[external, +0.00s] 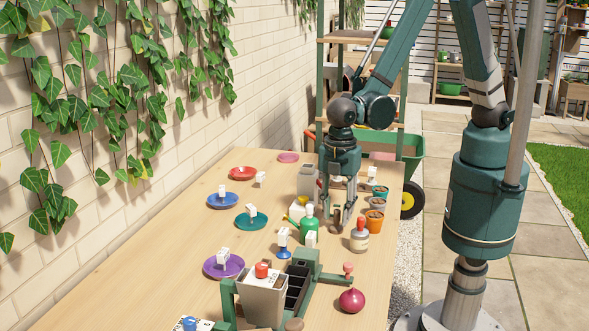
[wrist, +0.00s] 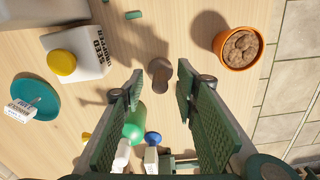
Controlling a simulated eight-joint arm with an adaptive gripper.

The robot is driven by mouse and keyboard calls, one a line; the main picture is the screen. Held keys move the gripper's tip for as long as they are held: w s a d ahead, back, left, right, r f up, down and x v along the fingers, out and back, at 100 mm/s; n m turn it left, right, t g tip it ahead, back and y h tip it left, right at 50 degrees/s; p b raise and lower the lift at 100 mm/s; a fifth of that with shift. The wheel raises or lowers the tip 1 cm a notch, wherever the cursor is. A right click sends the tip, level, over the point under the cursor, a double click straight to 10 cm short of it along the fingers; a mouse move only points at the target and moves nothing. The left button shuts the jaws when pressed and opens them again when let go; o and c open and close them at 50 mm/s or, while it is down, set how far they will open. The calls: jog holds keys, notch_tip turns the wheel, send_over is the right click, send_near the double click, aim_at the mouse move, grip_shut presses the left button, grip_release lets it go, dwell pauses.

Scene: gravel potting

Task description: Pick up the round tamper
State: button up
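A small brown wooden piece with a rounded head, seemingly the round tamper, stands on the table in the wrist view (wrist: 159,75). In the external view it shows low beside my fingertips (external: 335,227), partly hidden by them. My gripper (wrist: 160,85) is open and points down, with one finger on each side of the tamper in the picture. A gap shows between the tamper and both fingers. My gripper also shows over the right part of the table in the external view (external: 343,218).
A terracotta pot (wrist: 239,48) with brown filling is close to the right finger. A white box with a yellow cap (wrist: 80,55) and a teal saucer (wrist: 50,97) lie left.

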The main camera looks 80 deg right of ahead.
aim_at(337, 210)
grip_shut()
jog(key=shift+r, duration=0.15)
jog(key=shift+r+p, duration=0.7)
jog(key=shift+r, duration=4.2)
